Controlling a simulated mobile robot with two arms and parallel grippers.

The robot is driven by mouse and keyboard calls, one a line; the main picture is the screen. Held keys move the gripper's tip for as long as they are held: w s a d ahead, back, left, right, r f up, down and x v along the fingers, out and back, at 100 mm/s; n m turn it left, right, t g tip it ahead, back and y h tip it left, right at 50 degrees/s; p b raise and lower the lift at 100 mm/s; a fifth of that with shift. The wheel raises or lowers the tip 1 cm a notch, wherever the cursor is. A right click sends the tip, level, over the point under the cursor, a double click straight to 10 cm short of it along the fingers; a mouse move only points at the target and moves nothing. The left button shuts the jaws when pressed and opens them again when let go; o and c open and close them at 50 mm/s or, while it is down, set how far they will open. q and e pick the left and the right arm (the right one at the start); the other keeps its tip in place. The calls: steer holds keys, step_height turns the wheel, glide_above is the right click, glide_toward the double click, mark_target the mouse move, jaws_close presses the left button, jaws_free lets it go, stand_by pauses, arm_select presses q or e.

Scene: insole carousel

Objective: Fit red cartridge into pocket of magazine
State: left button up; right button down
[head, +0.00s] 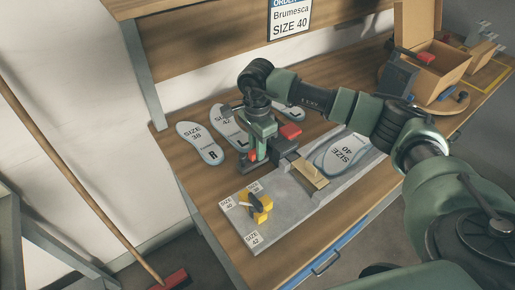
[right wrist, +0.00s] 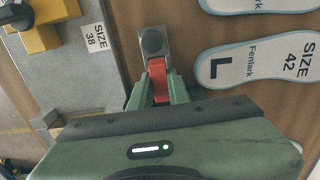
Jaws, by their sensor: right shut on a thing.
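My right gripper (head: 250,157) hangs low over the bench between the insoles and the grey fixture. In the right wrist view its fingers (right wrist: 158,95) are shut on a red piece, which I take to be the red cartridge (right wrist: 158,78). A small grey block with a dark round knob (right wrist: 152,42) sits directly at the red piece's far end; I cannot tell whether they are joined. Another red block (head: 290,131) shows just right of the gripper in the head view. I cannot make out the magazine's pocket. My left gripper is not in view.
The grey fixture (head: 285,215) carries size labels, a yellow clamp (head: 259,208) and a size 40 insole (head: 342,152). Loose insoles (head: 200,143) lie behind. A cardboard box (head: 432,60) with a red-topped item stands at the back right. Bare wood (head: 188,170) shows at left.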

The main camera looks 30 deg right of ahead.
steer(key=shift+b, duration=0.4)
stand_by(0.8)
steer(key=shift+f+b, duration=0.45)
steer(key=shift+r, duration=0.15)
